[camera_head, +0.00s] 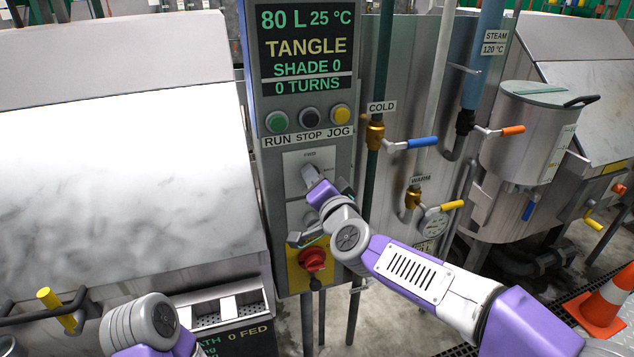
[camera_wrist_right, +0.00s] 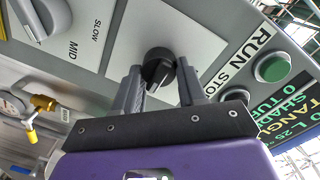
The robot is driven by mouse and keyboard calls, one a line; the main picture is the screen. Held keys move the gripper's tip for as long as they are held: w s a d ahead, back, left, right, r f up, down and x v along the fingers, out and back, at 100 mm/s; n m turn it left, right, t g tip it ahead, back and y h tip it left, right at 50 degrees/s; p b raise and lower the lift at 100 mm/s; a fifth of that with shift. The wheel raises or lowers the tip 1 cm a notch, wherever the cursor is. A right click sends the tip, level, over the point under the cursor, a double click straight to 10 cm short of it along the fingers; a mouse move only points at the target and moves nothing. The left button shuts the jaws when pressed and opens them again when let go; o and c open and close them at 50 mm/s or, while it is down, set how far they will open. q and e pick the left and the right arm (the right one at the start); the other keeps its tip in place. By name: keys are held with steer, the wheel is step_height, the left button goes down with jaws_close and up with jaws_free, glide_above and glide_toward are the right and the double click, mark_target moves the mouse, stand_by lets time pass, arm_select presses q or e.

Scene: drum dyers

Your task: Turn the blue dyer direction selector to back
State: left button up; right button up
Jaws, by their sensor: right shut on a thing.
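The direction selector is a black rotary knob (camera_wrist_right: 158,66) on a pale plate, which shows in the head view with an "FWD" mark at its top (camera_head: 309,156). My right gripper (camera_wrist_right: 160,88) is shut on the knob, one finger on each side of it. In the head view my right gripper (camera_head: 313,180) covers most of the knob and the lower part of the plate, so the knob's pointing direction is hard to tell. Part of my left arm shows at the lower left, but its gripper is out of view.
Above the plate are the green RUN (camera_head: 277,122), black STOP (camera_head: 309,118) and yellow JOG (camera_head: 340,114) buttons. A speed knob (camera_wrist_right: 45,14) and a red switch (camera_head: 312,260) sit below. Valves with blue (camera_head: 423,142) and yellow (camera_head: 452,205) handles stand at right.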

stand_by(0.3)
steer(key=o, duration=1.1)
steer(key=shift+c, duration=0.2)
steer(key=v, duration=0.7)
steer(key=shift+s+p, duration=0.35)
steer(key=shift+p, duration=0.1)
steer(key=shift+d, duration=0.1)
